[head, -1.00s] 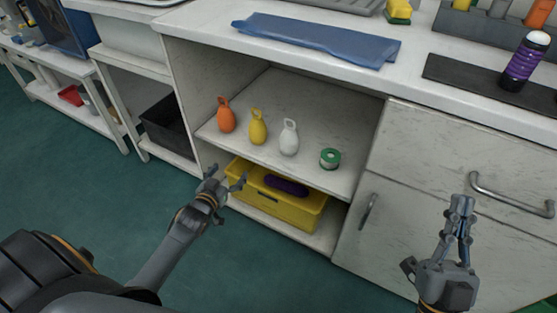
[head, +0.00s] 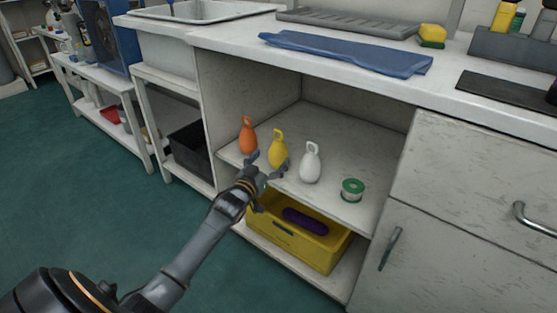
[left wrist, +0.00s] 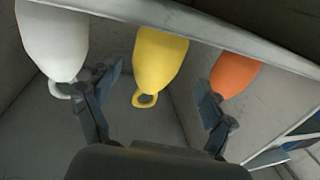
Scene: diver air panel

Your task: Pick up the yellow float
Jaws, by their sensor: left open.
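The yellow float (head: 278,149) stands upright on the cupboard's upper shelf, between an orange float (head: 248,136) and a white float (head: 310,163). My left gripper (head: 266,168) is open at the shelf's front edge, just in front of the yellow float. In the left wrist view, which is upside down, the yellow float (left wrist: 160,58) lies between the two spread fingers of the gripper (left wrist: 155,95). The white float (left wrist: 54,42) is beside one finger and the orange float (left wrist: 234,75) beside the other. My right gripper is not in view.
A green-rimmed spool (head: 352,189) stands on the same shelf (head: 330,201), right of the floats. Below is a yellow crate (head: 318,252) holding a purple object (head: 305,221). A blue cloth (head: 345,54) lies on the counter above.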

